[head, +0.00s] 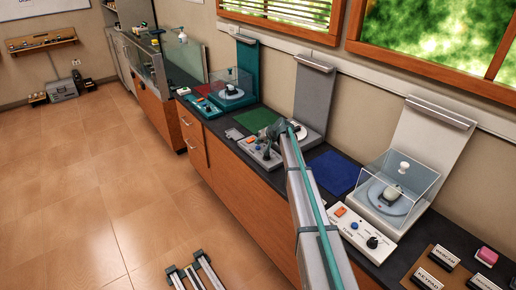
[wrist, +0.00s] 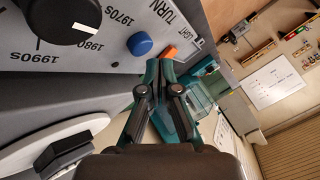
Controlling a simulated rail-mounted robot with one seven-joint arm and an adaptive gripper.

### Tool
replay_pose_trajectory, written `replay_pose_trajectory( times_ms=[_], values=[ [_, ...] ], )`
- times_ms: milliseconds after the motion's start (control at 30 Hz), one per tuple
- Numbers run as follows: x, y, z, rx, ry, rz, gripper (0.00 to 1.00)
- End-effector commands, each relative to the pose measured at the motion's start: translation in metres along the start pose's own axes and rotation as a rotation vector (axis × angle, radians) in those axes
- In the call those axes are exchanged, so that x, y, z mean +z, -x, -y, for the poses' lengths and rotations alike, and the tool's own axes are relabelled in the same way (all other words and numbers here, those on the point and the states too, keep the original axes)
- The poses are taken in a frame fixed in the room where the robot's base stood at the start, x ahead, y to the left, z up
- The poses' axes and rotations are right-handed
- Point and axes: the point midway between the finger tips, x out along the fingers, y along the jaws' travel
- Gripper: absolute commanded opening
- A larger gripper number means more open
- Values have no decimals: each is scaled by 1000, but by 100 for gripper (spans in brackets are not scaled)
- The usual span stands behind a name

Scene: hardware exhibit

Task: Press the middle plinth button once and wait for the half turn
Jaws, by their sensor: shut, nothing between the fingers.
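The middle plinth's grey control panel (head: 249,146) sits on the counter, partly hidden by my arm. In the wrist view the panel (wrist: 75,48) carries a blue round button (wrist: 140,44) beside the word TURN, a black dial with decade labels (wrist: 70,20), and an orange switch (wrist: 170,51) by LIGHT. A round white turntable (wrist: 40,155) with a dark object (wrist: 62,152) on it is at the lower left. My gripper (wrist: 159,64) is shut and empty, its tips close to the blue button; I cannot tell whether they touch. In the head view my gripper (head: 268,148) is over the panel.
A teal plinth with a clear case (head: 232,82) stands to the left, and a white plinth with a clear case (head: 404,178) to the right. Green (head: 256,118) and blue (head: 333,172) mats lie between them. Labelled blocks (head: 443,257) are at the lower right.

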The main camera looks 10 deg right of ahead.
Motion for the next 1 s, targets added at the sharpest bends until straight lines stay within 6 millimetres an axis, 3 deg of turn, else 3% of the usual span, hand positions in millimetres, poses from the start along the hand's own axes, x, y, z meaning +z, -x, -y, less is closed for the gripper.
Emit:
replay_pose_trajectory(
  times_ms=[1000],
  values=[
    [4, -6, -4, 0, 0, 0, 0]
  ],
)
